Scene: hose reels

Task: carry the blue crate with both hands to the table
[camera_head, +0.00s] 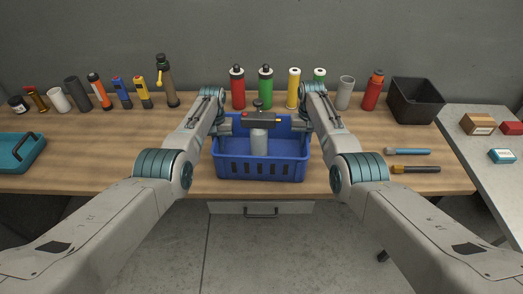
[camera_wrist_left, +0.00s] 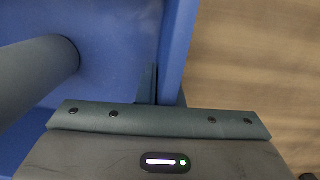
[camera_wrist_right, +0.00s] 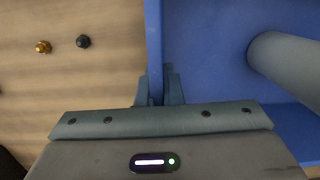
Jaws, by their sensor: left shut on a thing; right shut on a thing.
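The blue crate (camera_head: 260,170) is upright over the front middle of the wooden table (camera_head: 120,150); I cannot tell whether its bottom touches the top. A grey cylinder (camera_head: 259,144) stands inside it. My left gripper (camera_head: 222,127) is shut on the crate's left wall, and my right gripper (camera_head: 300,127) is shut on its right wall. The right wrist view shows the fingers (camera_wrist_right: 158,85) on either side of the wall (camera_wrist_right: 153,40). In the left wrist view the crate wall (camera_wrist_left: 178,45) runs into the gripper, whose fingertips are mostly hidden.
Bottles and cans, such as a red bottle (camera_head: 237,88), line the table's back. A black bin (camera_head: 415,100) stands back right, a teal tray (camera_head: 20,150) far left. Two tools, one orange-handled (camera_head: 415,169), lie right of the crate. A dark device (camera_head: 261,118) shows at the crate's back.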

